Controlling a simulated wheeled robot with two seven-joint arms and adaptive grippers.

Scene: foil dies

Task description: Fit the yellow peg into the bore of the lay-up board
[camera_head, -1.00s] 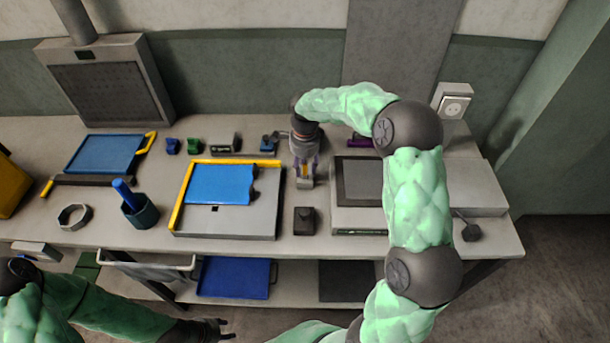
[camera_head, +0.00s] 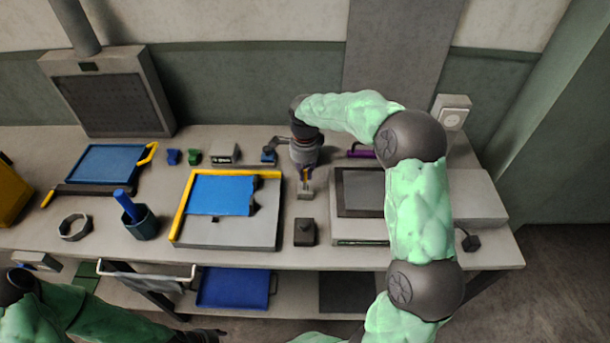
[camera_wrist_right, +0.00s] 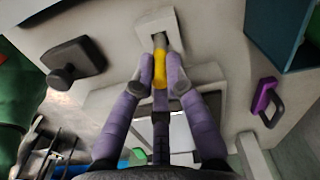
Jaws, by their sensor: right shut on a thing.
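The yellow peg (camera_wrist_right: 160,68) stands between the fingertips of my right gripper (camera_wrist_right: 159,82), which is shut on it. Its far end meets a dark recess in a small pale block (camera_wrist_right: 158,27); I cannot tell how deep it sits. In the head view my right gripper (camera_head: 307,174) points down over that block (camera_head: 305,194). The grey lay-up board (camera_head: 230,234), with yellow edge strips and a blue sheet (camera_head: 220,194), lies to the left. A small dark square on it may be the bore. My left gripper (camera_head: 205,336) is at the bottom edge, partly cut off.
A dark block (camera_head: 305,231) stands just in front of the pale block. A flat grey device (camera_head: 361,230) with a dark panel and a purple handle (camera_head: 360,151) are to the right. A dark cup (camera_head: 140,222) holding a blue thing stands left of the board.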

